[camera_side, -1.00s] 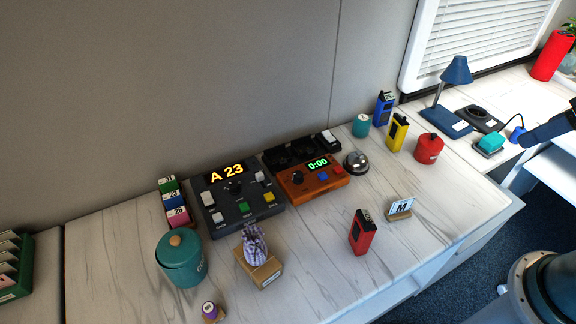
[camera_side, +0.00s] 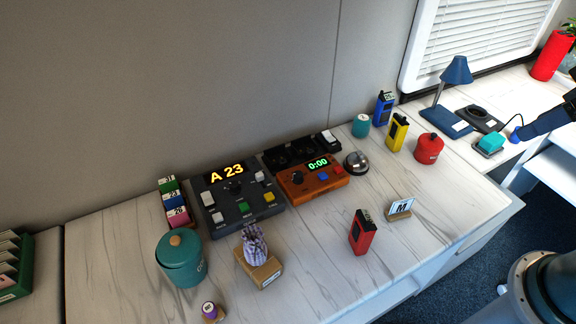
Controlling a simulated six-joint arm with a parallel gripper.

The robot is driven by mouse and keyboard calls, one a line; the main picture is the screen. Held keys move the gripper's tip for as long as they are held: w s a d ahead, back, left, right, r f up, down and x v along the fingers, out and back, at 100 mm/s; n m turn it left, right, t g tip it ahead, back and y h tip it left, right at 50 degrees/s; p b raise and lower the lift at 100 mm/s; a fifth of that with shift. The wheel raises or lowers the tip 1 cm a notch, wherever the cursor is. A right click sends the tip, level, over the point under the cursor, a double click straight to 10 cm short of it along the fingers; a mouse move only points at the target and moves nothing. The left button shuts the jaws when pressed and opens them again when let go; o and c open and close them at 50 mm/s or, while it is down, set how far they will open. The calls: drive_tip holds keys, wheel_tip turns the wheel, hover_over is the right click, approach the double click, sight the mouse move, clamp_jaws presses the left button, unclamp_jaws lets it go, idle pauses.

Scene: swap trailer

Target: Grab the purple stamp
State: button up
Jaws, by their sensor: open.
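A small round purple item (camera_side: 209,308) with a pale label on its top stands on a small tan base at the near edge of the table, at the bottom of the side view. It looks like the purple stamp, and its lower part is close to the picture's bottom edge. It stands apart from the teal lidded jar and the box near it. I cannot make out my gripper in this view.
A teal jar (camera_side: 181,262) and a tan box (camera_side: 264,272) bearing a purple-and-white bundle (camera_side: 254,243) stand near the purple item. Behind are a dark console (camera_side: 238,205) and an orange timer (camera_side: 311,182). A red radio (camera_side: 362,233) stands right. The front middle is clear.

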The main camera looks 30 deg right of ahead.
drive_tip(key=w+a+f+n+g+y, duration=0.2)
drive_tip(key=w+a+n, duration=0.5)
drive_tip(key=a, duration=0.4)
drive_tip(key=w+a+f+n+g+y, duration=0.1)
drive_tip(key=w+a+n, duration=0.4)
drive_tip(key=w+a, duration=0.55)
drive_tip(key=n+g+y, duration=0.1)
drive_tip(key=n+g, duration=0.3)
drive_tip(key=n, duration=0.5)
approach(210, 306)
drive_tip(key=shift+x, duration=2.85)
drive_tip(key=shift+w+f, duration=0.1)
drive_tip(key=shift+f, duration=0.05)
drive_tip(key=shift+x, duration=2.5)
drive_tip(key=shift+a, duration=0.1)
